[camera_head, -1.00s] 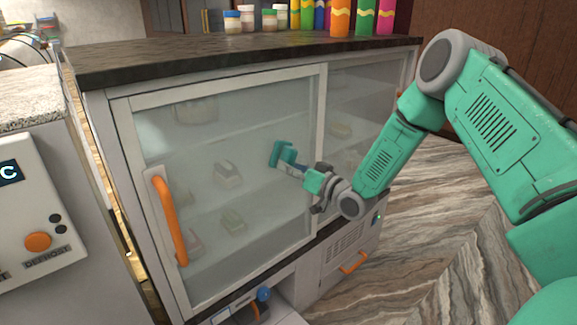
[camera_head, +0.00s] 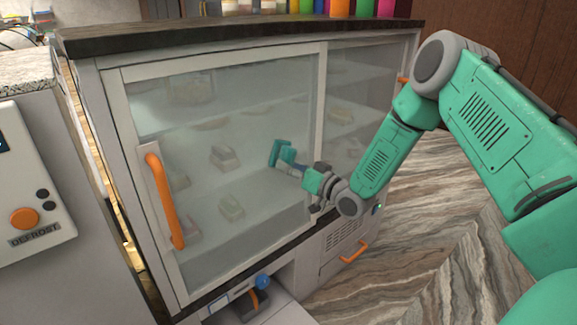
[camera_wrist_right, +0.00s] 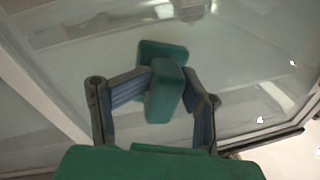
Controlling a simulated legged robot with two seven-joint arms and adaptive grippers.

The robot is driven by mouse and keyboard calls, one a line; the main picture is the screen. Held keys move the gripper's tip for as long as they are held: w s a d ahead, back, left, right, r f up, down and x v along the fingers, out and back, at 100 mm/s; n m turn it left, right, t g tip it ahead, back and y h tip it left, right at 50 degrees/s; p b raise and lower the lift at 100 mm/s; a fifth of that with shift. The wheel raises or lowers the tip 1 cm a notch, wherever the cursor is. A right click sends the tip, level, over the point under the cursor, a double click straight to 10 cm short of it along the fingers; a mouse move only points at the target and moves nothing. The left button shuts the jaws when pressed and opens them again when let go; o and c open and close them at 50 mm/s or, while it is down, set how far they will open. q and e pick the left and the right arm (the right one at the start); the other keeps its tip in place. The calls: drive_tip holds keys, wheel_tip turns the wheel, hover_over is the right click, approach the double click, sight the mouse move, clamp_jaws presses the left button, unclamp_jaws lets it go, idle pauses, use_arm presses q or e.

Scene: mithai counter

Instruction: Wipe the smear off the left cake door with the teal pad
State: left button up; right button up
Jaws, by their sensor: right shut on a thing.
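The left cake door (camera_head: 205,220) is a white-framed glass door with an orange handle (camera_head: 165,202) at its left side. Its glass looks hazy, and I cannot make out a distinct smear. My right gripper (camera_head: 290,167) is in front of the right part of this glass, shut on the teal pad (camera_head: 277,153). In the right wrist view the pad (camera_wrist_right: 164,92) sits between the two fingers, with its flat head toward the glass. I cannot tell whether it touches the glass. My left gripper is not in view.
Cakes stand on shelves behind the glass. The right door (camera_head: 364,90) is beside the left one. A dark countertop (camera_head: 220,38) with jars and bottles lies above. A panel with an orange button (camera_head: 24,218) is at the left. A blue knob (camera_head: 263,282) shows below the door.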

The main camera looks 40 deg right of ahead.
drive_tip(key=shift+f+b, duration=1.65)
drive_tip(key=shift+f, duration=0.95)
drive_tip(key=shift+r, duration=0.1)
drive_tip(key=shift+s, duration=0.1)
drive_tip(key=shift+s+p, duration=0.25)
drive_tip(key=shift+p, duration=0.1)
drive_tip(key=shift+a+p+v, duration=0.15)
drive_tip(key=shift+p+v, duration=0.4)
drive_tip(key=shift+v, duration=0.75)
drive_tip(key=shift+a+p+v, duration=0.15)
drive_tip(key=shift+p+v, duration=0.35)
drive_tip(key=shift+v, duration=0.85)
drive_tip(key=shift+r, duration=0.15)
